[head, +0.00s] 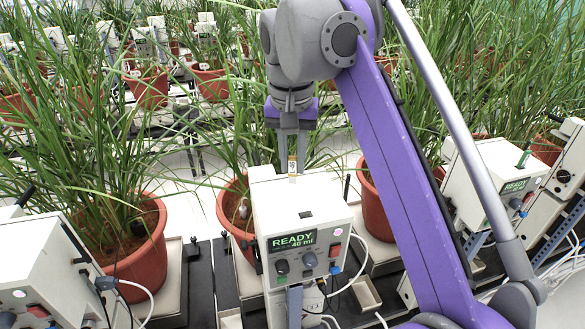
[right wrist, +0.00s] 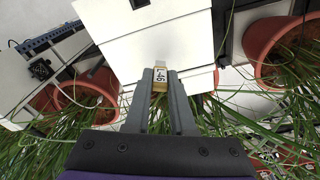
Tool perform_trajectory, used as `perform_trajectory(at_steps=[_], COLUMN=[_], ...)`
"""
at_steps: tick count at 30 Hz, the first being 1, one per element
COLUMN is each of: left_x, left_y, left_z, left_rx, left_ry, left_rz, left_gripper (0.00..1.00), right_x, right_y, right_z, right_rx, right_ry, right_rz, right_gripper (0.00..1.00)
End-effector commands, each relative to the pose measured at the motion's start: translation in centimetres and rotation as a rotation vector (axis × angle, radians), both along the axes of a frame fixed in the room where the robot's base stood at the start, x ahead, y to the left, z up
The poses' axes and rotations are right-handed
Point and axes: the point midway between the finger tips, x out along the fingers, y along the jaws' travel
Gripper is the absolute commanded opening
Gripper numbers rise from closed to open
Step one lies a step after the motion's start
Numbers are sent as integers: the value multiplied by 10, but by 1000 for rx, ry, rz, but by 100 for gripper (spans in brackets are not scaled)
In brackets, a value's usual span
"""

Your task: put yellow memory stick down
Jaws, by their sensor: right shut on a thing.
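My right gripper (head: 290,152) comes down from above at the back edge of a white weighing unit (head: 275,198). Its fingers are shut on the yellow memory stick (head: 292,168), which points down and carries a white label. In the right wrist view the stick (right wrist: 160,76) sits between the two fingertips (right wrist: 160,84), its label ending in 46, over the unit's white top (right wrist: 150,40). I cannot tell whether the stick touches the unit. A small dark slot (head: 305,214) shows in the unit's top. My left gripper is not in view.
The unit's green screen (head: 293,241) reads READY 40 ml. Red pots with tall grassy plants stand on both sides, such as the left pot (head: 140,255). Another unit (head: 500,180) stands at right with a green stick (head: 523,159) upright on it. Leaves crowd the space behind.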

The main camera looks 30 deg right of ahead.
Motion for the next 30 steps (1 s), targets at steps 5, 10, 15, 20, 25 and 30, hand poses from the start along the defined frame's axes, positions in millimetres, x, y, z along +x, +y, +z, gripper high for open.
perform_trajectory(at_steps=[5,10,15,20,25,30], left_x=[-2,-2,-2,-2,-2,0], left_y=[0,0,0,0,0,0], left_z=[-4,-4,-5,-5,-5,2], left_rx=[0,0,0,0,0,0], left_ry=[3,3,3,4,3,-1], left_rz=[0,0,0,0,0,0], left_gripper=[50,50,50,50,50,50], right_x=[0,0,0,0,0,-1], right_y=[0,0,0,0,0,1], right_z=[-8,-9,-10,-10,-10,4], right_rx=[0,0,0,0,0,0], right_ry=[0,0,0,0,0,-1], right_rz=[0,0,0,0,0,0], right_gripper=[0,0,40,52,52,52])
